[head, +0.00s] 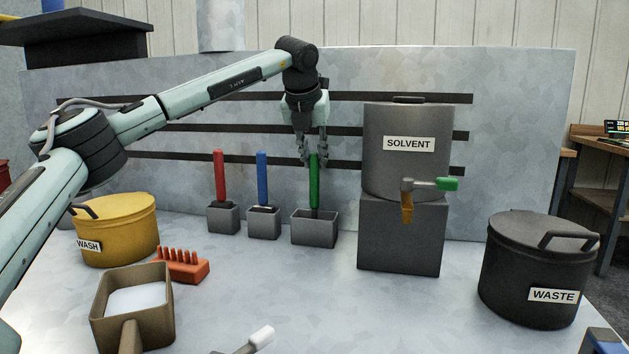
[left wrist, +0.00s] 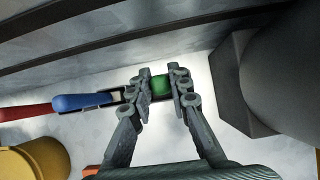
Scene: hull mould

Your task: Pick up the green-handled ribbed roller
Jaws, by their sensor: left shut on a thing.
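The green-handled tool (head: 314,185) stands upright in a grey holder box (head: 315,234) at the back of the table. Its lower end is inside the box, so the ribbed part is hidden. My left gripper (head: 317,160) comes from above and is shut on the upper part of the green handle. In the left wrist view the green handle top (left wrist: 161,86) sits between the two fingers of the left gripper (left wrist: 160,92). My right gripper is not in view.
Red (head: 220,178) and blue (head: 262,180) handled tools stand in boxes to the left. A solvent drum (head: 409,165) on a block stands close on the right. A yellow wash pot (head: 118,230), orange brush (head: 182,266), tan tray (head: 133,272) and waste pot (head: 537,275) stand nearer.

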